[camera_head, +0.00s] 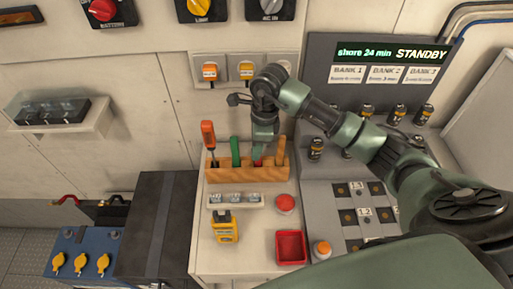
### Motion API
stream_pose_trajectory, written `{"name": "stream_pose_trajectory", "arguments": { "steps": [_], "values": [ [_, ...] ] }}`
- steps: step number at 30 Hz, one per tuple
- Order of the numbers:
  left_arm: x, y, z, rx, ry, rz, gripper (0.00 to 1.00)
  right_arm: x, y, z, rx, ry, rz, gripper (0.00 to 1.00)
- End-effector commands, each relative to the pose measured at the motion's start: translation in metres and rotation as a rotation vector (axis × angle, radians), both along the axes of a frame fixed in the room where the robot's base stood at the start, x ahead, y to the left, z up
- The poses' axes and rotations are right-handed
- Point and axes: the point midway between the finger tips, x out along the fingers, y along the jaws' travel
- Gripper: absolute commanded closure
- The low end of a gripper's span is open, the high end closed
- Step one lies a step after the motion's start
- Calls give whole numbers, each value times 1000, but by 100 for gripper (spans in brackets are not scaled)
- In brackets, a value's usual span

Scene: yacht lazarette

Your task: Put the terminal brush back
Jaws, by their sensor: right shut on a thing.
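My right gripper (262,150) reaches down over the wooden tool rack (225,174) on the white bench. It is shut on a small red tool (257,161), mostly hidden by the fingers, at the rack's third place from the left. I cannot tell whether this tool is the terminal brush, or whether it is seated in the rack or just above it. An orange-handled screwdriver (208,135), a green-handled tool (235,150) and a tan wooden handle (281,150) stand upright in the rack, the wooden one close beside my gripper. My left gripper is not in view.
In front of the rack are a small labelled tray (236,206), a yellow meter (224,232), a red round lid (285,203) and a red bin (291,262). A blue battery (82,262) stands at lower left. A panel with battery cells (316,149) is at right.

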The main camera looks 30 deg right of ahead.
Motion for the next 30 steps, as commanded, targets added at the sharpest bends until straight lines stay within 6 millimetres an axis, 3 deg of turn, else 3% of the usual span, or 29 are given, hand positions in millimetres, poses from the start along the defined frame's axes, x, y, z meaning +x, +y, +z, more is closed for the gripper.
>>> {"name": "stream_pose_trajectory", "arguments": {
  "steps": [1,3,16,20,30],
  "values": [
    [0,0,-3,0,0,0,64,0,0,-2,0,0,0,83],
    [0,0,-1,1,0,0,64,0,0,-1,0,0,0,64],
    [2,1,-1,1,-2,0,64,1,-1,5,0,-2,0,64],
    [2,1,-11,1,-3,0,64,0,-3,24,-1,-7,0,64],
    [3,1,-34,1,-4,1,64,-4,-11,95,0,-5,-1,64]
  ]
}}
